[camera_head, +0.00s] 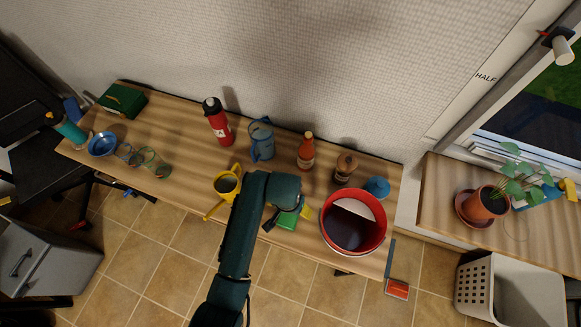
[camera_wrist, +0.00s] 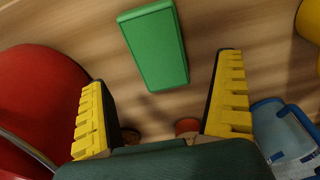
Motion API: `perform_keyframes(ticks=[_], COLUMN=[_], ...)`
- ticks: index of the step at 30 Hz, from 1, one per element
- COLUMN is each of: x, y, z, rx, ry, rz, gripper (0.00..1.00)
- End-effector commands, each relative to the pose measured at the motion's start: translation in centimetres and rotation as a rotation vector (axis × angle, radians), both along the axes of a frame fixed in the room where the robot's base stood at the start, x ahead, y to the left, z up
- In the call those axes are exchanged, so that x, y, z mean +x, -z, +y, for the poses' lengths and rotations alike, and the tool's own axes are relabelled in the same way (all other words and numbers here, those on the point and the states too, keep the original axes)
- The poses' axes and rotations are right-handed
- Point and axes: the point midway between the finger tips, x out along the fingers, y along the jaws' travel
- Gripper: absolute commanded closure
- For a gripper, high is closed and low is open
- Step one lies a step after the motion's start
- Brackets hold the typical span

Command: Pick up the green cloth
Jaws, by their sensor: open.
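The green cloth (camera_wrist: 153,45) looks like a flat, folded rectangular pad lying on the wooden table. In the wrist view it lies ahead of my gripper (camera_wrist: 163,72), between the lines of the two fingers and slightly tilted. My gripper is open, its yellow-padded fingers wide apart with nothing between them. In the head view my gripper (camera_head: 287,217) is above the cloth (camera_head: 288,220), and my arm hides part of it. I cannot tell the exact height of the fingers above it.
A blue jug (camera_head: 261,140), red flask (camera_head: 217,122) and sauce bottle (camera_head: 306,151) stand behind. A dark green box (camera_head: 123,101) is at the far left. The table's front edge is close.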

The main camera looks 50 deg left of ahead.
Motion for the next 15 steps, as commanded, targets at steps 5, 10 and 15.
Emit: perform_keyframes(ticks=[5, 10, 15], x=[0.1, 0.3, 0.4], y=[2.3, 5.1, 5.6], z=[0.0, 0.1, 0.1], rx=[-0.001, 0.000, 0.002], ry=[0.001, 0.001, 0.001], rz=[0.002, 0.000, -0.002], gripper=[0.02, 0.02, 0.02])
